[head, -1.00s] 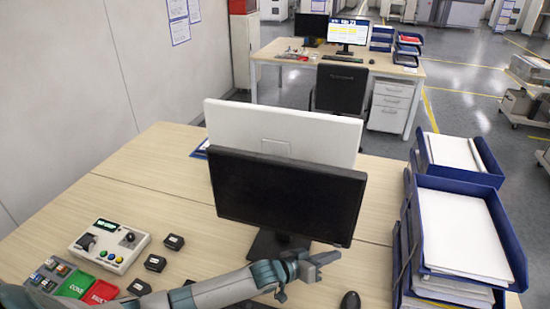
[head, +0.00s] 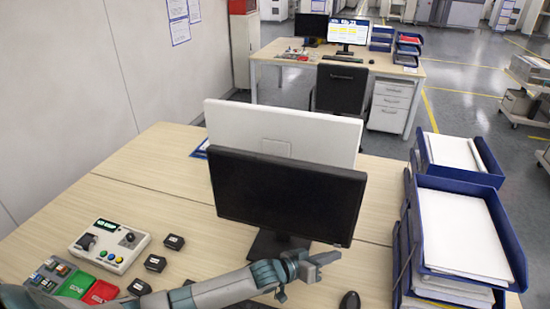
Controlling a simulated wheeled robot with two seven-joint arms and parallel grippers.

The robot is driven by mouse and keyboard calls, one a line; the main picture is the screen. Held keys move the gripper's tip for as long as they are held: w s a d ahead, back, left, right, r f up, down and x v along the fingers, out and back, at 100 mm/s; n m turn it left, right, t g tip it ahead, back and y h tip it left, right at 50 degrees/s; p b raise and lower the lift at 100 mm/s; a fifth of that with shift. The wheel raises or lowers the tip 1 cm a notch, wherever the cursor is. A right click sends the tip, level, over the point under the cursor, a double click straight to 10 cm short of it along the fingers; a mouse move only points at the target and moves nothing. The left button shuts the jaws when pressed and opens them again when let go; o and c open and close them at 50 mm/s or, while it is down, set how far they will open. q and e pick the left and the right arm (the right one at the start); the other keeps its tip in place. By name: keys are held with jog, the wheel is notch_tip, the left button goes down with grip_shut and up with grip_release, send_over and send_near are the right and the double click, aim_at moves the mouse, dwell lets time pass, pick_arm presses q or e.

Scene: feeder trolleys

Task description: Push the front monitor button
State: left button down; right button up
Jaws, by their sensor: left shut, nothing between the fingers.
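The front monitor (head: 284,196) stands on the near desk with its black, dark screen facing me. I cannot make out its button; the lower right of the bezel lies close to my left gripper. My left gripper (head: 335,261) is shut and empty, its fingers pointing right, in front of the monitor's lower right edge. I cannot tell whether it touches the monitor. My right gripper is not in view.
A white monitor back (head: 290,127) stands behind the front one. Blue paper trays (head: 467,180) stand at the right, a black mouse (head: 350,301) near the front. A control box (head: 110,246) and small black blocks (head: 155,263) lie at the left.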

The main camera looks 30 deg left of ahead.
pick_arm(q)
jog(key=shift+w+a, duration=0.1)
jog(key=shift+w, duration=0.5)
dwell(0.7)
jog(key=shift+s, duration=0.15)
jog(key=shift+s+p, duration=0.35)
jog(key=shift+s, duration=0.15)
dwell(0.3)
jog(key=s+d+p, duration=0.1)
jog(key=s+p, duration=0.2)
jog(key=s, duration=0.3)
jog(key=shift+d+p, duration=0.2)
jog(key=shift+p, duration=0.2)
